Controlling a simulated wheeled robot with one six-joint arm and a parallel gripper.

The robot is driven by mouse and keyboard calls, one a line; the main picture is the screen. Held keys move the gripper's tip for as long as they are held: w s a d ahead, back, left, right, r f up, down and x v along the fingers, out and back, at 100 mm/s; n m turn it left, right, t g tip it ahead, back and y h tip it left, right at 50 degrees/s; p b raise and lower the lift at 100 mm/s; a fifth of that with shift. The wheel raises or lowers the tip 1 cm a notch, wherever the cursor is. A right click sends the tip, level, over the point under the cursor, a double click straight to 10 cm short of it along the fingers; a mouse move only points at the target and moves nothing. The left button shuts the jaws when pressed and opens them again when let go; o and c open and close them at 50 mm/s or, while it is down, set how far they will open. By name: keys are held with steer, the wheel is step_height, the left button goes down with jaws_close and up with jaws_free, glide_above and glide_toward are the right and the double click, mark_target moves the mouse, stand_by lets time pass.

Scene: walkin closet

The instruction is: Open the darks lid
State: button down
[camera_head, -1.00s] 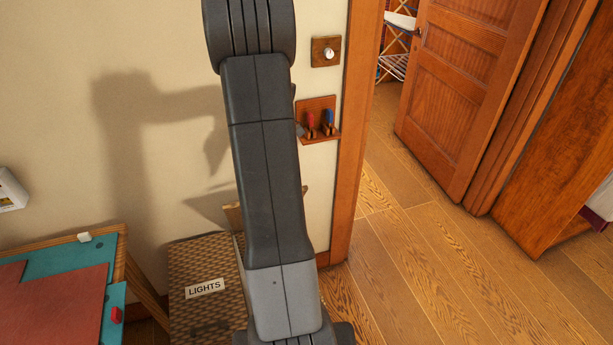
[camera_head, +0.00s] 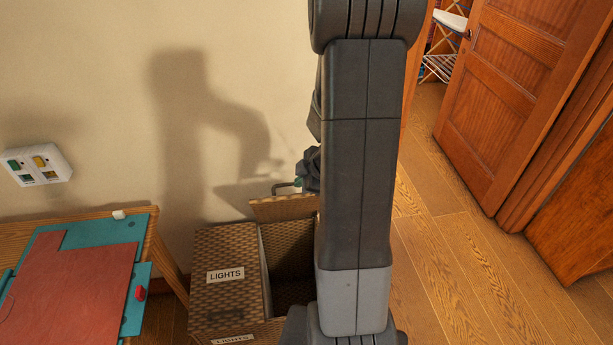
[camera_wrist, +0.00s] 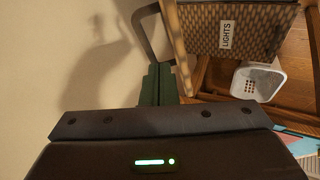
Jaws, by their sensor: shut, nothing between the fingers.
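The woven hamper has a closed lid (camera_head: 225,262) labelled LIGHTS on its left side. The compartment (camera_head: 288,265) to its right is open, and its lid (camera_head: 283,208) stands raised at the wall side. No darks label shows; I take this raised lid as the darks lid. Its grey handle (camera_head: 285,185) is at the top edge and also shows in the wrist view (camera_wrist: 146,32). My gripper (camera_wrist: 158,84) is shut and empty, its dark green fingers close beside the handle and lid edge; whether they touch is unclear. My arm hides the hamper's right side in the head view.
A wooden table (camera_head: 153,240) with a teal and red board (camera_head: 70,285) stands left of the hamper. A white switch panel (camera_head: 38,165) is on the wall. A wooden door (camera_head: 510,90) stands at the right, with clear floor (camera_head: 450,240) before it.

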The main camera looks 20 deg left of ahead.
steer(key=shift+p+x, duration=0.45)
steer(key=shift+x, duration=2.7)
steer(key=w+a+r+b, duration=0.2)
steer(key=w+a+r, duration=0.1)
steer(key=w, duration=0.6)
steer(key=shift+a, duration=0.65)
steer(key=shift+r, duration=0.15)
